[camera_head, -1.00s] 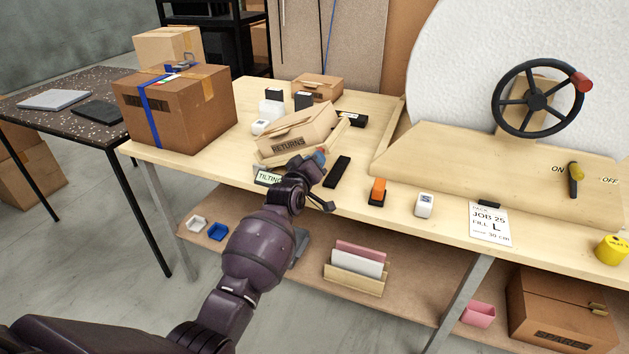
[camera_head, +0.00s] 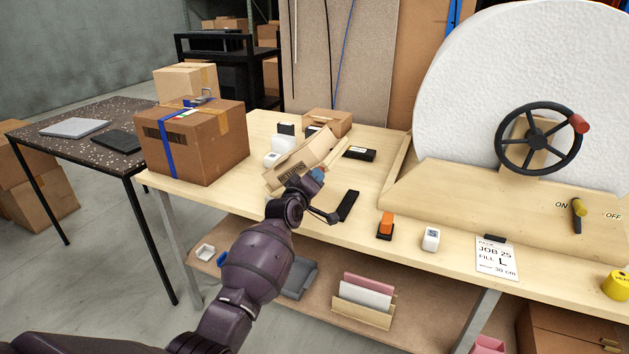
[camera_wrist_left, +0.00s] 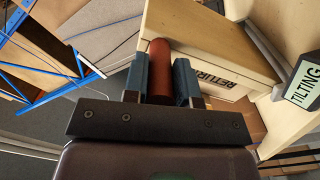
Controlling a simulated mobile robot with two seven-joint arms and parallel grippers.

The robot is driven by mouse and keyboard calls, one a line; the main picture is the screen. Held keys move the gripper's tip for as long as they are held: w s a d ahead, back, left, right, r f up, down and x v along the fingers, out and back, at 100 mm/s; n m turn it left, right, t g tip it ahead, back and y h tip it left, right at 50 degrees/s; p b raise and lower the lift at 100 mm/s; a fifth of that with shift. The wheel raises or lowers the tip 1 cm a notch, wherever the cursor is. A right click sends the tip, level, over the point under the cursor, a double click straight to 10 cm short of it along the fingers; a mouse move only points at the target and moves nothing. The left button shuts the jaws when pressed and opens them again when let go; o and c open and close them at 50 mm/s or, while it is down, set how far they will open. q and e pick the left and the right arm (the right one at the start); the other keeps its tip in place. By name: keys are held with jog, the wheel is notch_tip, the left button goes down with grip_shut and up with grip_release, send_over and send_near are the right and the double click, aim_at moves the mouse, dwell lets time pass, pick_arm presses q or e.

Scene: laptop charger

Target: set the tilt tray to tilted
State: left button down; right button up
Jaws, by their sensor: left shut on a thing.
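The tilt tray (camera_head: 312,150) is a pale box-like body marked RETURNS on the table. It stands slanted in the head view, its right end higher than its left. In the wrist view the tray (camera_wrist_left: 200,35) fills the upper middle, with the RETURNS label on its side. A sign reading TILTING (camera_wrist_left: 304,84) shows at the right of that view. My left gripper (camera_head: 316,177) is at the tray's front. In the wrist view its fingers (camera_wrist_left: 160,80) are shut on a red cylindrical handle (camera_wrist_left: 159,60) beside the tray. My arm hides the tray's lower front. My right gripper is out of view.
A black bar-shaped item (camera_head: 348,206) lies right of my gripper. An orange-topped switch (camera_head: 386,224) and a white block (camera_head: 431,239) stand farther right. A taped carton (camera_head: 205,150) is at the left. White and dark small items stand behind the tray.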

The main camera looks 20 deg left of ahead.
pick_arm(q)
jog(key=c, duration=1)
grip_release()
jog(key=shift+r, duration=0.2)
jog(key=shift+c, duration=0.2)
jog(key=shift+o, duration=0.6)
jog(key=shift+f, duration=0.15)
jog(key=s, duration=1)
jog(key=shift+s+a, duration=0.2)
jog(key=shift+s, duration=0.2)
jog(key=s+f+m+g, duration=0.2)
jog(key=s+f+m, duration=0.1)
jog(key=s+f, duration=0.5)
jog(key=s+d+f+m+g, duration=0.1)
jog(key=s+f+m, duration=0.3)
jog(key=s, duration=1)
jog(key=s+f+m+g, duration=0.3)
jog(key=s+f+m, duration=0.1)
jog(key=s+f, duration=0.7)
jog(key=shift+s+d+f+y, duration=0.25)
jog(key=shift+s+f+y, duration=0.05)
jog(key=shift+s+y, duration=0.1)
